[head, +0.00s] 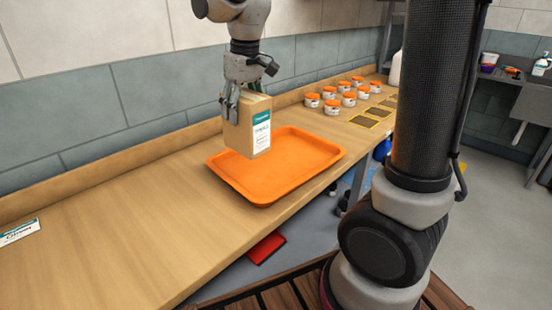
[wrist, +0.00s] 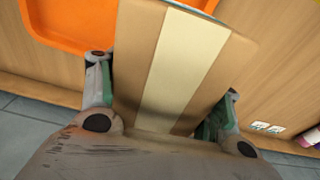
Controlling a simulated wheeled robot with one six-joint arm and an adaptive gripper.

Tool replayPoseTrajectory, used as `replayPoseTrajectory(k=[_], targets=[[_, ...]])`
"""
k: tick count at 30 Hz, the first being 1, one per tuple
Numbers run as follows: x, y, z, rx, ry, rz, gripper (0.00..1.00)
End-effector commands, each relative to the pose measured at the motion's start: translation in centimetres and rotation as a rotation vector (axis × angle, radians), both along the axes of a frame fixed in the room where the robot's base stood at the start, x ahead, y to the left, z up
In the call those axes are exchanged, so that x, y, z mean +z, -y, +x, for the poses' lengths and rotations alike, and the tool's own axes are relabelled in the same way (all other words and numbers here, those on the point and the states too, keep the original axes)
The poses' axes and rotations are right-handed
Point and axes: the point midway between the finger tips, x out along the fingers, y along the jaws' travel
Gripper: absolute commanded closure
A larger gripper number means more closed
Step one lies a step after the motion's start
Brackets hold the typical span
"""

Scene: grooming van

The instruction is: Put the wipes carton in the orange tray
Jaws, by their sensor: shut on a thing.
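The wipes carton (head: 250,128) is a tan box with a white and teal label, held upright. My gripper (head: 234,100) is shut on it from above, with a finger on each side. In the head view the carton appears in front of the left part of the orange tray (head: 322,150), which is empty and lies on the wooden counter. I cannot tell whether the carton's bottom touches the tray. In the wrist view the carton (wrist: 178,65) fills the middle between the fingers, and the tray (wrist: 72,22) shows at upper left.
Several white jars with orange lids (head: 330,92) stand farther along the counter (head: 110,240), near dark yellow-edged mats (head: 363,121). A white label card (head: 20,232) lies at the left. A tiled wall runs behind.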

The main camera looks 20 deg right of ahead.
Motion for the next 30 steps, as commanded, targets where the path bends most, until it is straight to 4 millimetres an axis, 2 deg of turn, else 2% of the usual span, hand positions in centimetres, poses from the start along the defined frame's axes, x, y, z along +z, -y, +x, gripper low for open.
replayPoseTrajectory(k=[6,13,24,30], targets=[[-0.4,0.0,-0.1,-0.028,-0.026,-0.012,0.81],[-4.6,0.1,-0.2,-0.029,-0.035,-0.016,0.81],[-9.3,0.1,-0.1,-0.028,-0.034,-0.014,0.81],[-10.0,0.0,-0.1,-0.028,-0.03,-0.014,0.81]])
